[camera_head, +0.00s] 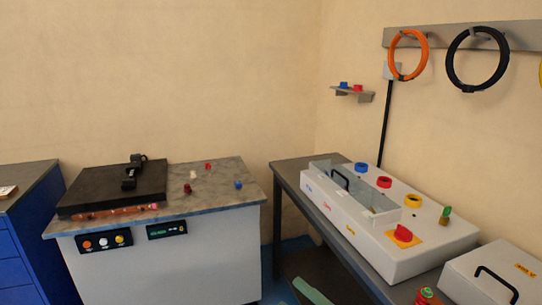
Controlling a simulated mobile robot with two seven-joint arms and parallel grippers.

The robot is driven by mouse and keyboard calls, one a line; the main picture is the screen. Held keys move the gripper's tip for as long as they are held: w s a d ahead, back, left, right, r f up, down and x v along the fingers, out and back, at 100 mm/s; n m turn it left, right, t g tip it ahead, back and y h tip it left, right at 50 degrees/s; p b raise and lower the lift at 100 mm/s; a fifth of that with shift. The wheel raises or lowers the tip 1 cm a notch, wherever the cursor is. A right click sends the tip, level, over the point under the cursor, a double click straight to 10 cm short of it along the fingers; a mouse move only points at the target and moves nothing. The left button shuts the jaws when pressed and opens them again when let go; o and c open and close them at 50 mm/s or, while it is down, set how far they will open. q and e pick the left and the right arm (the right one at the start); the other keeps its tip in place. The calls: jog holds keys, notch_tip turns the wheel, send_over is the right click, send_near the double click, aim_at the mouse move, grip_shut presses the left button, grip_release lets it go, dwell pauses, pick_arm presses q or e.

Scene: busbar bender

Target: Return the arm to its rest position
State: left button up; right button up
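Neither of my grippers can be made out in the head view. The busbar bender (170,260) stands at the left, a grey cabinet with a marbled top. A black plate (95,190) with a black handle-like part (131,172) lies on its top. A copper-coloured bar (120,211) runs along the plate's front edge. A pale green piece (312,292) shows at the bottom edge, cut off; I cannot tell what it is.
A grey bench (290,179) on the right carries a white control box (420,245) with a red knob (402,233), and a lidded box (490,275). A blue drawer cabinet (22,240) stands far left. Cable coils (408,34) hang on the wall. Floor shows between bender and bench.

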jog(key=s+d+f+m+g+h, duration=0.1)
jog(key=s+d+f+m+h, duration=0.3)
jog(key=f+m, duration=0.4)
jog(key=s+d+f+m+g+h+p, duration=0.1)
jog(key=s+d+f+m+g+h, duration=0.1)
jog(key=s+f+m+h, duration=0.4)
jog(key=s+d+f+m+g+h, duration=0.1)
jog(key=s+d+f+m+h, duration=0.3)
jog(key=s+f+m, duration=0.6)
notch_tip(320, 180, down, 3)
jog(key=shift+d+r+m+g+h, duration=0.15)
jog(key=shift+d+m+g+h, duration=0.25)
jog(key=shift+d, duration=0.4)
